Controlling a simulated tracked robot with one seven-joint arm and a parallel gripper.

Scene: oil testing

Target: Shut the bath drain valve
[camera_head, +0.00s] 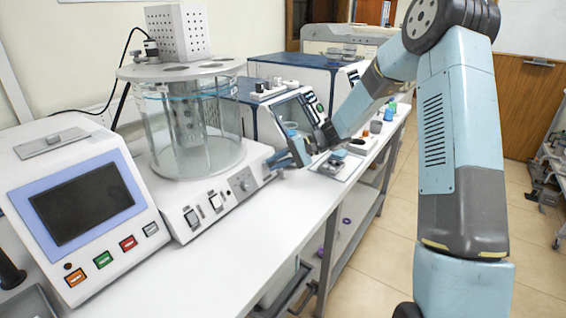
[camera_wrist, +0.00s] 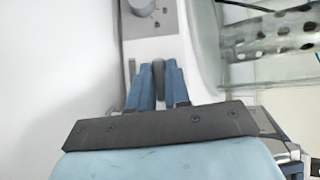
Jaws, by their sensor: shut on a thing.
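The bath is a clear glass cylinder (camera_head: 190,125) on a white base (camera_head: 190,222) with switches and a knob on its front. In the wrist view, a small dark grey lever (camera_wrist: 158,76), which looks like the drain valve handle, stands against the base side. My gripper (camera_wrist: 159,70) is shut on this lever, one blue finger on each side. In the head view, my gripper (camera_head: 277,160) is at the right end of the base. There the fingers hide the valve, and I cannot tell its angle.
A white tester with a dark screen (camera_head: 82,204) stands left of the bath. Blue and white instruments (camera_head: 305,82) stand behind my gripper, with small bottles (camera_head: 376,126) farther right. The front strip of the white table (camera_head: 245,240) is clear.

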